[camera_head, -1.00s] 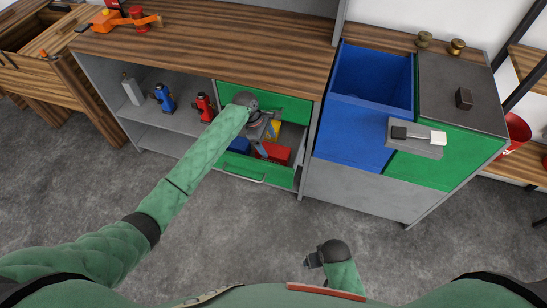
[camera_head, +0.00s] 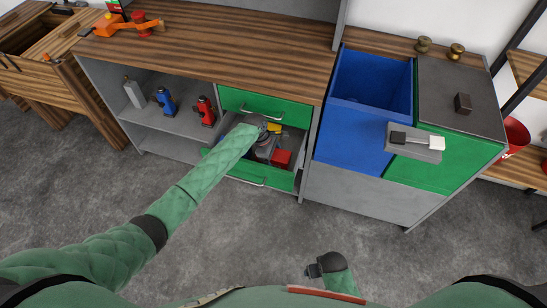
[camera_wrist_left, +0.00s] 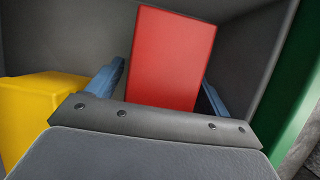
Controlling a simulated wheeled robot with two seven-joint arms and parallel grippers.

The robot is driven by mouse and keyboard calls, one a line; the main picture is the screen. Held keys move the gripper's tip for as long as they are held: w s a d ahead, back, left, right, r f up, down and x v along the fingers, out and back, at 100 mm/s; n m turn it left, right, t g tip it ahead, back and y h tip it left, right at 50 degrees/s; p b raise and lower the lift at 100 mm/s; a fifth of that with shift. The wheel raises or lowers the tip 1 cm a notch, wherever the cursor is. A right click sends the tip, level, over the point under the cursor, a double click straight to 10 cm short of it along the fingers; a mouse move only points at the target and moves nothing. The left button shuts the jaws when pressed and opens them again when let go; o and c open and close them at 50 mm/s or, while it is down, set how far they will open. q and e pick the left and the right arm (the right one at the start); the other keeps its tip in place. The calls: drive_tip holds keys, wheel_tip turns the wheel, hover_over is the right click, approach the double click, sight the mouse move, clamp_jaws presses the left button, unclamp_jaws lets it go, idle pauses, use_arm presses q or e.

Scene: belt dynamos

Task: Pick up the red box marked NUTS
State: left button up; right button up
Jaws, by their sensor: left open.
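The red box (camera_head: 281,158) stands in the open lower drawer of the cabinet. It fills the middle of the left wrist view (camera_wrist_left: 172,58), and no NUTS marking shows on the faces in view. My left gripper (camera_head: 266,152) is down in the drawer beside the red box in the head view. In the left wrist view its blue fingers (camera_wrist_left: 160,92) are apart, one on each side of the red box, with gaps visible. My right gripper (camera_head: 314,268) is low in the head view, away from the cabinet; its finger opening is too small to make out.
A yellow box (camera_wrist_left: 36,112) stands left of the red box in the drawer. The drawer's green front (camera_head: 262,176) and grey walls enclose the space. A closed green drawer (camera_head: 264,106) is above. Blue (camera_head: 164,100) and red (camera_head: 206,112) items stand on the shelf to the left.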

use_arm(q)
drive_tip(key=shift+d+f, duration=0.1)
drive_tip(key=shift+f, duration=0.2)
idle(0.4)
drive_tip(key=c, duration=1.5)
